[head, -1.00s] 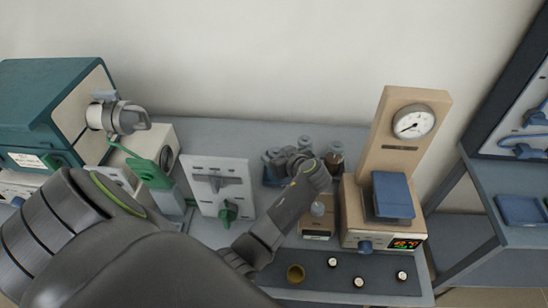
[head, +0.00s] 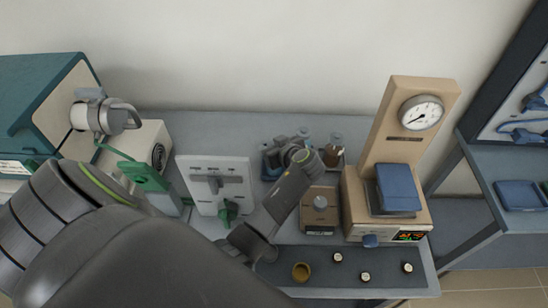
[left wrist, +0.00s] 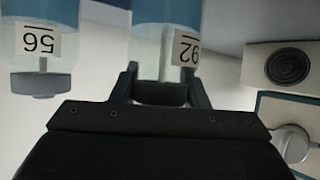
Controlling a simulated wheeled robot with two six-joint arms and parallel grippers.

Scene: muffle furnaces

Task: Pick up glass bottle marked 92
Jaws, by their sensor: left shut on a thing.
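The glass bottle marked 92 (left wrist: 165,45) appears upside down in the left wrist view, with blue contents and a white label. My left gripper (left wrist: 162,92) is shut on it, one finger on each side near the narrow end. A second glass bottle marked 56 (left wrist: 40,40) is beside it, apart from the gripper. In the head view my left gripper (head: 279,153) is at the bottle rack (head: 270,175), and my wrist hides much of the bottles there. I cannot tell whether the held bottle is off the rack. My right gripper is out of view.
A brown bottle (head: 334,153) stands at the rack's right side. A small beige device (head: 320,210) and a tall beige gauge unit (head: 385,190) are to the right. A white panel (head: 217,180) stands left.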

